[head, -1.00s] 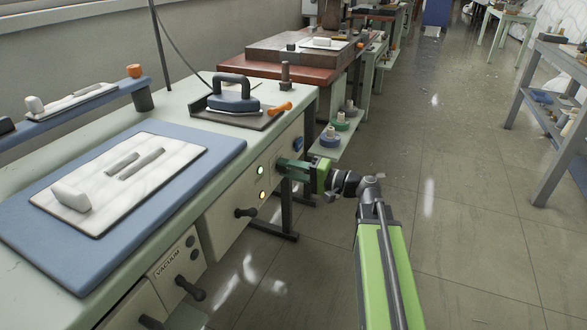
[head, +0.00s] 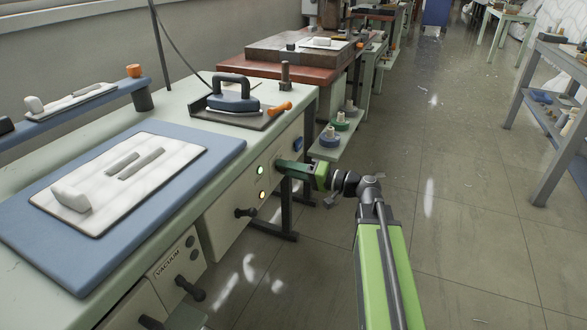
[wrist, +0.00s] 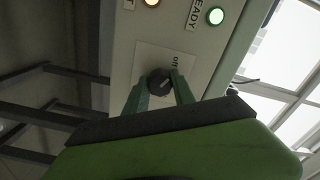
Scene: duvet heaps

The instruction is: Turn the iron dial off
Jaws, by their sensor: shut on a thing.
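The dark round dial (wrist: 160,82) sits on a pale plate on the panel, with the word "off" printed close by. My gripper (wrist: 160,92) is shut on the dial, one green finger on each side of it. In the head view my gripper (head: 281,166) reaches the front panel of the pale green bench and hides the dial. The blue iron (head: 234,102) rests on a dark plate on the bench top above. A green lamp (wrist: 215,16) beside the word READY and a warm-coloured lamp (wrist: 152,2) are lit.
A black handle (head: 245,212) juts from the drawer front left of my gripper. A blue knob (head: 298,144) is on the panel to the right. A low shelf (head: 338,146) with spools stands behind.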

